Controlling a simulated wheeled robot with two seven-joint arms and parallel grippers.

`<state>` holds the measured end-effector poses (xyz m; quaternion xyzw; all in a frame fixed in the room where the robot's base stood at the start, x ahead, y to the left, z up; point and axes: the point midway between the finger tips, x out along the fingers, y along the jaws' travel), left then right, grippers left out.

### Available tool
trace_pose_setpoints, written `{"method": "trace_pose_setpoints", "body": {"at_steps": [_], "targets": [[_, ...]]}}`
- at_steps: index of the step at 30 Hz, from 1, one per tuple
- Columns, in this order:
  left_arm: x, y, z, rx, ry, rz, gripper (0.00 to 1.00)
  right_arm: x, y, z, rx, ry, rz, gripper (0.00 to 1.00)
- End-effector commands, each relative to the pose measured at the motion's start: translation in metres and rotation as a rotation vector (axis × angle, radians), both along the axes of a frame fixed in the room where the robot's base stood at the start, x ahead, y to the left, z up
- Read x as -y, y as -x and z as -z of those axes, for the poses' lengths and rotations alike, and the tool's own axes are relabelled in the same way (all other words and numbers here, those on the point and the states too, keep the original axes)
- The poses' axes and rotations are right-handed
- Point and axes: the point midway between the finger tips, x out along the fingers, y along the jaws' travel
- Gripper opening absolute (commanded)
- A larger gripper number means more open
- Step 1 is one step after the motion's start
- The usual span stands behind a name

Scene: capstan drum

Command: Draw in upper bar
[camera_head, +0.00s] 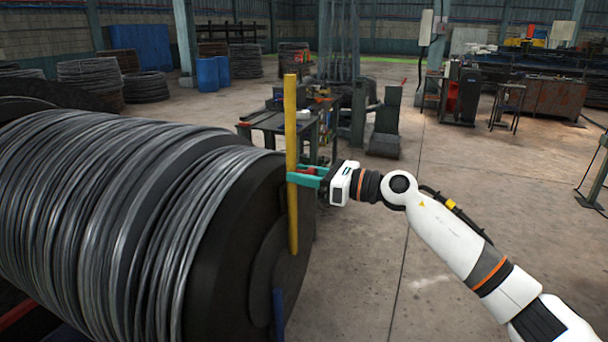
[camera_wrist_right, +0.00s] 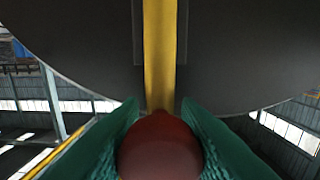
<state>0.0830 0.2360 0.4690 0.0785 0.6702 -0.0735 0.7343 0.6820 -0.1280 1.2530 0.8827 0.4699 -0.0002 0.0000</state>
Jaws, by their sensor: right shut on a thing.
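The upper bar (camera_head: 291,130) is a long yellow bar standing upright at the right end face of the capstan drum (camera_head: 262,215). The drum is large and dark, wound with grey wire. My right gripper (camera_head: 294,176) has green fingers and reaches the bar from the right, about halfway along it. It is shut on a dark red knob (camera_wrist_right: 160,148), which fills the space between the fingers in the right wrist view. The yellow bar (camera_wrist_right: 160,55) runs up from behind the knob there, against the dark drum face. My left gripper is not in view.
A blue bar (camera_head: 278,312) shows low on the drum's end face. A workbench (camera_head: 285,122) stands behind the bar. Wire coils (camera_head: 90,75) and blue barrels (camera_head: 208,74) stand at the back left. The floor to the right of the drum is mostly clear.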

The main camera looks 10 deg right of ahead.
Motion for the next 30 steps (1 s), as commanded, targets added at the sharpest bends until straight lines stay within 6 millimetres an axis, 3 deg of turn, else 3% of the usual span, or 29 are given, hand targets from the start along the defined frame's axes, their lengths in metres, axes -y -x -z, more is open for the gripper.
{"method": "trace_pose_setpoints", "body": {"at_steps": [5,11,24,30], "targets": [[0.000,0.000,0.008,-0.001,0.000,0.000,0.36,0.000,0.000,0.009,-0.001,-0.001,0.001,0.00],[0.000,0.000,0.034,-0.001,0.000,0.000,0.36,0.000,0.000,0.039,-0.003,0.001,0.000,0.00],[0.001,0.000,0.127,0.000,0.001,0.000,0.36,0.000,0.000,0.150,-0.005,0.002,-0.002,0.00],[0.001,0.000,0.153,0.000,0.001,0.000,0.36,0.000,0.000,0.181,-0.004,0.002,-0.002,0.00]]}}
